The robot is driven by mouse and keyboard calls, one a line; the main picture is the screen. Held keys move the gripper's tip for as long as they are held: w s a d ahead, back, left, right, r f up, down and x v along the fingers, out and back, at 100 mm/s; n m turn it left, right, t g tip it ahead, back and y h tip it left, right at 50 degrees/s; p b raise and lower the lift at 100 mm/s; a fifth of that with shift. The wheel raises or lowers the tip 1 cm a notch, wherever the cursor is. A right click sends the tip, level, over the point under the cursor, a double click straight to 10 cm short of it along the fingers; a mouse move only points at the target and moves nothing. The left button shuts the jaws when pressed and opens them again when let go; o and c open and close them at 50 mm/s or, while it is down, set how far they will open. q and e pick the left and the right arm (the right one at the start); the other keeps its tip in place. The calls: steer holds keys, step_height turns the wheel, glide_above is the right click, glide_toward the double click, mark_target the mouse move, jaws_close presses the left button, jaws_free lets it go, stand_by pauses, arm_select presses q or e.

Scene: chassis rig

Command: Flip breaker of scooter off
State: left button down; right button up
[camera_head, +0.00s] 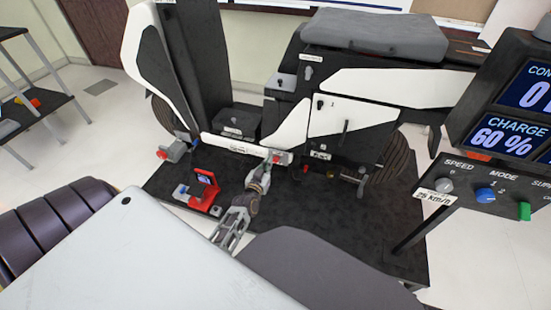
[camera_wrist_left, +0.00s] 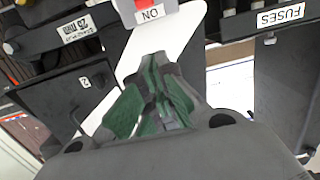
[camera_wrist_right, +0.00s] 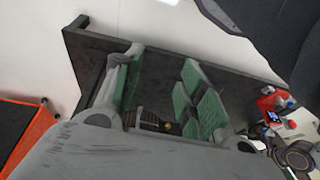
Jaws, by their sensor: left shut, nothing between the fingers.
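The black and white scooter (camera_head: 345,110) stands on a dark mat. Its breaker (camera_head: 283,157), a small grey unit with red on it, is low on the white side panel. In the left wrist view, the breaker (camera_wrist_left: 143,8) is cut by the top edge, with a white label reading "ON", upside down. My left gripper (camera_head: 270,160) is shut and empty, close to the breaker. In the left wrist view its fingertips (camera_wrist_left: 158,60) point at the label; I cannot tell whether they touch. My right gripper (camera_wrist_right: 155,75) is open and empty above the mat.
A red and blue device (camera_head: 205,188) sits on the dark mat (camera_head: 330,220) left of my left gripper. A console (camera_head: 500,180) with screens showing "60 %" and knobs stands at the right. A shelf (camera_head: 30,115) stands at the far left.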

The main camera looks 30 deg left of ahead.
arm_select(q)
steer(key=shift+w, duration=0.15)
steer(key=b, duration=0.4)
glide_above(275, 160)
steer(key=shift+w+a+f, duration=0.1)
steer(key=shift+w+f, duration=0.3)
steer(key=shift+f, duration=0.15)
steer(key=shift+s+f, duration=0.2)
steer(key=shift+f, duration=0.4)
steer(key=shift+s+f+b, duration=0.3)
steer(key=shift+f+b, duration=0.1)
steer(key=shift+f, duration=0.25)
steer(key=shift+s+f+b, duration=0.3)
steer(key=shift+f+b, duration=0.1)
steer(key=shift+f, duration=0.2)
arm_select(e)
steer(key=w+a+f+t+y, duration=0.1)
steer(key=a+f+t, duration=0.1)
steer(key=f, duration=0.6)
steer(key=shift+w+a+y, duration=0.15)
steer(key=shift+a+y, duration=0.25)
steer(key=shift+a, duration=0.15)
arm_select(q)
steer(key=shift+s, duration=0.1)
arm_select(e)
steer(key=shift+w+f, duration=0.1)
steer(key=shift+w, duration=0.1)
